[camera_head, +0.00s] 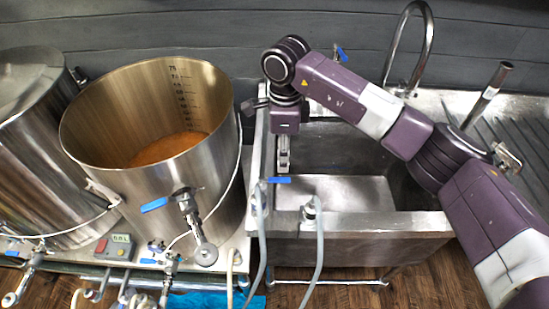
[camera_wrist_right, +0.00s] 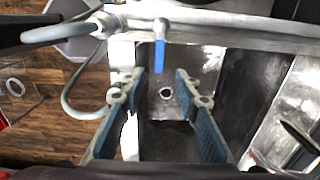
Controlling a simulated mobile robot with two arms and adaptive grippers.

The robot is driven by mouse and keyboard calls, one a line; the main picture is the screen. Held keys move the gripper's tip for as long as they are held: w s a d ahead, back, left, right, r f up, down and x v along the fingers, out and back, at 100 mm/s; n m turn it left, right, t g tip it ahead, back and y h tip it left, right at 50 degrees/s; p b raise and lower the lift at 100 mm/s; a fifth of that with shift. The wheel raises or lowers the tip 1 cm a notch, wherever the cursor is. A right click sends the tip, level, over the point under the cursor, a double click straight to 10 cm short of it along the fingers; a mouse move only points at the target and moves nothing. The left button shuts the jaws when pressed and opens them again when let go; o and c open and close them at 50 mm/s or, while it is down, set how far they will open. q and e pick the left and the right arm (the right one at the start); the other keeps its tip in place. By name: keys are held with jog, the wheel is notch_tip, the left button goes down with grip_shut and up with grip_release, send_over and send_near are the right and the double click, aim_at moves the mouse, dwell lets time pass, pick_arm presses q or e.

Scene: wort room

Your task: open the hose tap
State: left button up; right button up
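The hose tap (camera_head: 258,198) is at the front left corner of the sink, with a blue lever (camera_head: 279,180) pointing right. A grey hose (camera_head: 262,245) hangs from it. In the right wrist view the tap's metal body (camera_wrist_right: 160,28) is at the top centre. Its blue lever (camera_wrist_right: 159,55) points down the picture toward the gap between my fingers. My right gripper (camera_head: 284,168) hangs just behind the lever over the sink. Its two blue-padded fingers (camera_wrist_right: 160,88) are apart with nothing between them; the lever appears just beyond the tips. My left gripper is not in view.
The metal sink (camera_head: 400,222) is below my right arm. A second hose (camera_head: 319,250) hangs over its front rim. A large steel pot (camera_head: 225,185) with another blue-handled valve (camera_head: 155,204) stands left. A curved faucet (camera_head: 429,40) rises behind the sink.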

aim_at(282, 179)
jog(key=shift+w+a+f, duration=0.2)
jog(key=shift+w+f, duration=0.1)
jog(key=shift+w, duration=0.05)
jog(key=shift+f+p, duration=0.3)
jog(key=shift+f, duration=0.1)
jog(key=f, duration=0.1)
jog(key=s+f+p, duration=0.1)
jog(key=f, duration=0.1)
jog(key=shift+s+d+f, duration=0.15)
jog(key=shift+d, duration=0.1)
jog(key=shift+w+a+f+p, duration=0.15)
jog(key=shift+f+p, duration=0.35)
jog(key=shift+f, duration=0.6)
jog(key=shift+w+f, duration=0.15)
jog(key=shift+f, duration=0.25)
jog(key=c, duration=0.7)
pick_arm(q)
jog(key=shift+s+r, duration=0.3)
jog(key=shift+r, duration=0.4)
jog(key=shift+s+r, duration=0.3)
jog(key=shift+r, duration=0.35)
pick_arm(e)
grip_shut()
